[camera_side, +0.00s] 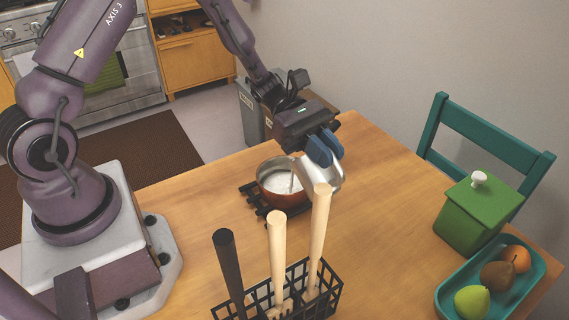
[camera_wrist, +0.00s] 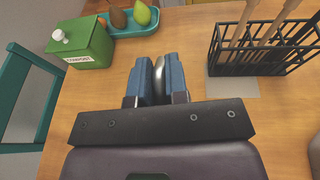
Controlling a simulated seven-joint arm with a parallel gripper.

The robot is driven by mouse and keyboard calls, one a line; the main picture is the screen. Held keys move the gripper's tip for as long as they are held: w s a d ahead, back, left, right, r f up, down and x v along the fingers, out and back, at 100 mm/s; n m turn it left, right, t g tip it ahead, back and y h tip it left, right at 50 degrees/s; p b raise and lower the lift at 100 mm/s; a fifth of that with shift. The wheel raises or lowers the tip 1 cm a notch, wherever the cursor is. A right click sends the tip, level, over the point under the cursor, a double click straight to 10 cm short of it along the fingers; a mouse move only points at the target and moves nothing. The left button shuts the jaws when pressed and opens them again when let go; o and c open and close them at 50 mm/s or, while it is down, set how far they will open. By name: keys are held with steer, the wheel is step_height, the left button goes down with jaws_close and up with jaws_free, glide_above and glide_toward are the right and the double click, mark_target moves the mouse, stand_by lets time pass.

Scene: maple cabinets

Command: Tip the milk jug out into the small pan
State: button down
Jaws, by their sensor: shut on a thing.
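My gripper (camera_side: 322,150) has blue fingers and is shut on the milk jug (camera_side: 331,178), a shiny metal vessel. The jug is tilted with its mouth toward the left, over the right rim of the small pan. The small pan (camera_side: 264,188) is copper-coloured, stands on a black trivet (camera_side: 255,205) and has white liquid inside. A thin pale streak at the jug's mouth looks like pouring milk. In the wrist view a narrow metal part of the jug (camera_wrist: 159,68) shows between the fingertips; its mouth and the pan are hidden there.
A black wire rack (camera_side: 325,297) with upright long-handled utensils stands in front of the pan. A green compost box (camera_side: 477,212) and a teal fruit tray (camera_side: 530,283) are at the right. A teal chair (camera_side: 437,112) stands behind. The table between is clear.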

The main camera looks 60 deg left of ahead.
steer(key=shift+s+a+r+h, duration=0.1)
steer(key=shift+a+r+h, duration=0.8)
steer(key=shift+h, duration=0.4)
steer(key=shift+a+r+h, duration=0.25)
steer(key=shift+a+h, duration=0.4)
steer(key=shift+h, duration=0.05)
steer(key=shift+s+a+r+t+h+p, duration=0.2)
steer(key=shift+a+h, duration=0.3)
steer(key=shift+a, duration=0.35)
steer(key=shift+s+a+r+t+h+p, duration=0.1)
steer(key=shift+a+r+h, duration=0.1)
steer(key=shift+a+h, duration=0.5)
steer(key=d+y, duration=0.2)
steer(key=d+f+y, duration=0.1)
steer(key=d+y, duration=0.1)
steer(key=d+f+y, duration=0.1)
steer(key=shift+w+d+f+y, duration=0.25)
steer(key=shift+w+d+y, duration=0.1)
steer(key=shift+d+y, duration=0.05)
steer(key=shift+d+f+g+y, duration=0.4)
steer(key=shift+f+y, duration=0.1)
steer(key=shift+y, duration=0.1)
steer(key=w+d+f+y+b, duration=0.1)
steer(key=d+f+y, duration=0.7)
steer(key=d+y, duration=0.1)
steer(key=shift+d+f+g+y, duration=0.15)
steer(key=shift+f+g+y, duration=0.15)
steer(key=shift+f+g, duration=0.1)
steer(key=shift+w, duration=0.1)
